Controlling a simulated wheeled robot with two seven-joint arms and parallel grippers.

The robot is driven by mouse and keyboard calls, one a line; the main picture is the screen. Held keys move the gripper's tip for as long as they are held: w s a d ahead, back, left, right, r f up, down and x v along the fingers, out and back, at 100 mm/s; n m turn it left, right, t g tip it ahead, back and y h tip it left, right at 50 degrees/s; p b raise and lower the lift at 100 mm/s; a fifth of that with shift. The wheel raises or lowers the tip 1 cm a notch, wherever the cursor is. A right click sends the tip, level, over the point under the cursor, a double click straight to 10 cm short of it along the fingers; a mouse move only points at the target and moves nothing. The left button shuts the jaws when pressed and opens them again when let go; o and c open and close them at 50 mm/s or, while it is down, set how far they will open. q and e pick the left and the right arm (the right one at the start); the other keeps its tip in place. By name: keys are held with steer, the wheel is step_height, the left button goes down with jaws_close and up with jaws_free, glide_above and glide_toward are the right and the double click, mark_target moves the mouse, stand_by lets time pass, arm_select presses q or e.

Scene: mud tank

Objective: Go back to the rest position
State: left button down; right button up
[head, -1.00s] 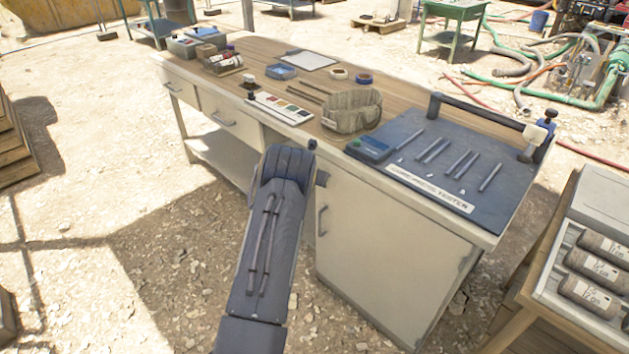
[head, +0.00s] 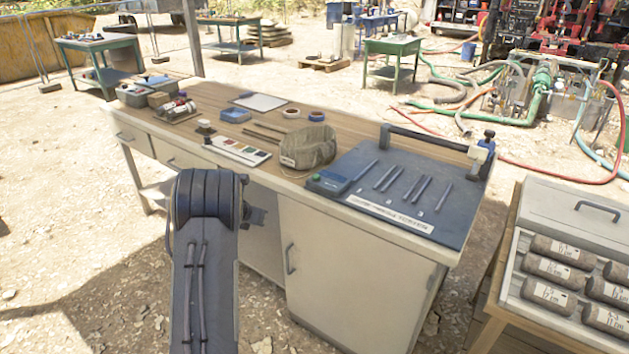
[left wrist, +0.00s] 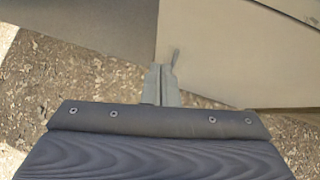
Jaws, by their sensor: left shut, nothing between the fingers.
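My left gripper (left wrist: 163,84) is shut and empty in the left wrist view, over gravel ground in front of a pale cabinet panel. In the head view my left arm rises from the bottom in front of the workbench (head: 365,270). Its thick dark joint hides part of the bench front, and the gripper is mostly hidden behind it. My right gripper is out of both views.
The bench top holds a dark tester board (head: 410,190), a beige cloth bag (head: 308,147) and a colour strip (head: 237,149). A box of core samples (head: 575,215) stands at the right. Open gravel lies to the left.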

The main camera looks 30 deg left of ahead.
arm_select(q)
steer(key=s+r+n+t+y+p, duration=0.2)
steer(key=s+r+n+y, duration=0.15)
steer(key=r+n, duration=1)
steer(key=s+d+r+n+g+p, duration=0.1)
steer(key=s+d+r+n+p, duration=0.1)
steer(key=s+d+r+n, duration=0.45)
steer(key=s+d+n+g+h+p, duration=0.3)
steer(key=s+d+n+h, duration=0.5)
steer(key=s+d+n, duration=0.8)
steer(key=s+d+g, duration=0.1)
steer(key=s+d, duration=0.8)
steer(key=d, duration=0.1)
steer(key=shift+s+d, duration=0.25)
steer(key=shift+d, duration=0.15)
steer(key=shift+h, duration=0.25)
